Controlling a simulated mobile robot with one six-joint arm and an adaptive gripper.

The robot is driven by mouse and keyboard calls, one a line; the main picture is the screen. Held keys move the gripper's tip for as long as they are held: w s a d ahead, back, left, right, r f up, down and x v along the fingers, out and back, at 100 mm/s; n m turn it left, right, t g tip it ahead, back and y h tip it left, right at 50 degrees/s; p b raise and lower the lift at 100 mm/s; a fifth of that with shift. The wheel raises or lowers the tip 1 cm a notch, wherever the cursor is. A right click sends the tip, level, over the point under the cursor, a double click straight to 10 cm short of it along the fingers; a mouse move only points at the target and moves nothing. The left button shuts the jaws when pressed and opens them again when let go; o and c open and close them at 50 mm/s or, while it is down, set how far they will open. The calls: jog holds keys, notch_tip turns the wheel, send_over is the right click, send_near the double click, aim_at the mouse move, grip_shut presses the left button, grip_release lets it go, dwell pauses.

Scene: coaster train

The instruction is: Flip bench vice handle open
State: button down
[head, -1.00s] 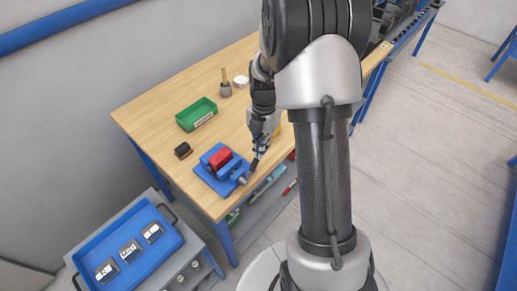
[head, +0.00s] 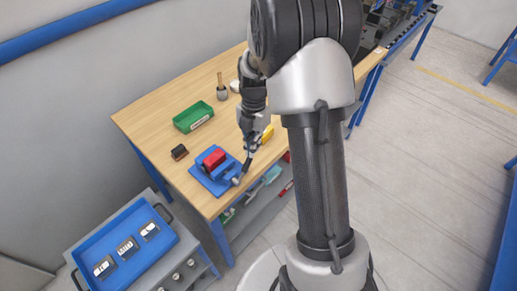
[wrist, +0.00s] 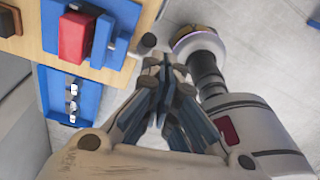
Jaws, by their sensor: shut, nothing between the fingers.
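The blue bench vice (head: 217,172) stands near the front left edge of the wooden table, with a red block (head: 213,158) between its jaws. The vice (wrist: 103,42) and red block (wrist: 74,36) also show at the upper left of the wrist view. A grey, round-ended part (wrist: 148,41) at the screw end, perhaps the handle, sticks out towards my gripper. My gripper (wrist: 166,62) is shut and empty, its fingertips just below that part in the picture; contact cannot be told. In the head view my gripper (head: 247,164) points down beside the vice's screw end.
A green bin (head: 194,116), a dark brown block (head: 179,152) and a yellow item (head: 267,134) are on the table (head: 160,120). A cart with a blue tray (head: 92,249) stands at the lower left. A shelf with items lies under the table.

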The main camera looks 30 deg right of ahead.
jog(key=w+d+r, duration=0.2)
jog(key=w+d, duration=0.1)
jog(key=d, duration=0.4)
jog(key=shift+w+d+r+p, duration=0.15)
jog(key=shift+w+d+p, duration=0.15)
jog(key=shift+w+p, duration=0.05)
